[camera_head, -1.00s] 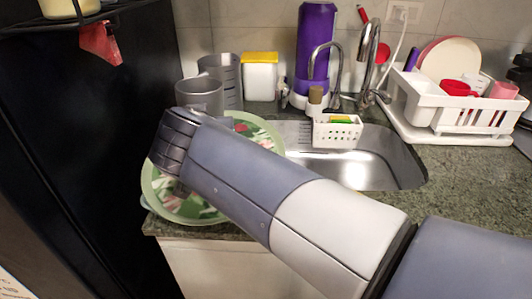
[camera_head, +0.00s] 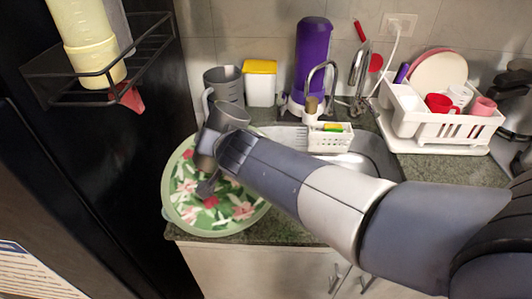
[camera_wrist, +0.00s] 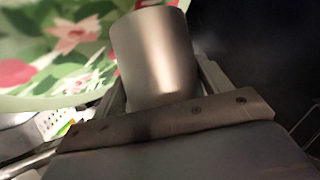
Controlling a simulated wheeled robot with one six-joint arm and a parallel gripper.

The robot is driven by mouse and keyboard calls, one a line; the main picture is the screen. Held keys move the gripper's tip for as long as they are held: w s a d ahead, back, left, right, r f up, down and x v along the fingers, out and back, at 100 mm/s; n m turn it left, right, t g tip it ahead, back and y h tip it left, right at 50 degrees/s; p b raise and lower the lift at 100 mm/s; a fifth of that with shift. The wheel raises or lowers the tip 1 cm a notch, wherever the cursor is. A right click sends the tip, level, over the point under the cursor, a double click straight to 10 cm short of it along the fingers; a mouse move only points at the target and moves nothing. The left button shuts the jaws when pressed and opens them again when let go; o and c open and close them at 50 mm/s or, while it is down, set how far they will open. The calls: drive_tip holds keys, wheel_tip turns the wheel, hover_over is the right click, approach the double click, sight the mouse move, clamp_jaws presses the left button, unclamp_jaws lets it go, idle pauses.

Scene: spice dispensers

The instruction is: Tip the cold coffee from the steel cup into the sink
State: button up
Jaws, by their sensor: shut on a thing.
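My gripper (camera_wrist: 160,85) is shut on the cup; in the head view my wrist partly hides the hold. The cup's inside and any coffee in it cannot be seen. The steel sink (camera_head: 375,150) lies to the right of the cup, partly covered by my arm.
A green-rimmed floral tray (camera_head: 180,215) leans over the counter's left end. A grey jug (camera_head: 224,84), yellow-lidded tub (camera_head: 260,82) and purple filter (camera_head: 313,55) stand behind. Taps and a white caddy (camera_head: 330,139) edge the sink. A dish rack (camera_head: 440,128) is right; a black shelf (camera_head: 150,45) left.

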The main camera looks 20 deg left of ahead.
drive_tip(key=p, duration=0.1)
drive_tip(key=r+p, duration=0.1)
drive_tip(key=p, duration=0.1)
drive_tip(key=shift+w+d+m, duration=0.25)
drive_tip(key=shift+m, duration=0.05)
drive_tip(key=g+y+p, duration=0.1)
drive_tip(key=p, duration=0.1)
drive_tip(key=shift+f+p, duration=0.2)
drive_tip(key=shift+p, duration=0.2)
drive_tip(key=shift+f+m+p, duration=0.35)
drive_tip(key=shift+m+p, duration=0.05)
drive_tip(key=shift+p, duration=0.1)
drive_tip(key=shift+y, duration=0.3)
drive_tip(key=shift+s+a+f+m+g+y+p, duration=0.1)
drive_tip(key=shift+m+g+y+p, duration=0.3)
drive_tip(key=shift+p, duration=0.95)
drive_tip(key=shift+f+m+g+y+p, duration=0.1)
drive_tip(key=shift+m+g+y+p, duration=0.55)
drive_tip(key=shift+m, duration=0.25)
drive_tip(key=shift+w+d+f+m+g+y+p, duration=0.1)
drive_tip(key=shift+w+d+m+g+y+p, duration=0.45)
drive_tip(key=shift+p, duration=1.2)
drive_tip(key=shift+w+d+f+m+y+p, duration=0.25)
drive_tip(key=shift+w+d+m+y+p, duration=0.45)
drive_tip(key=shift+m+p, duration=0.5)
idle(0.6)
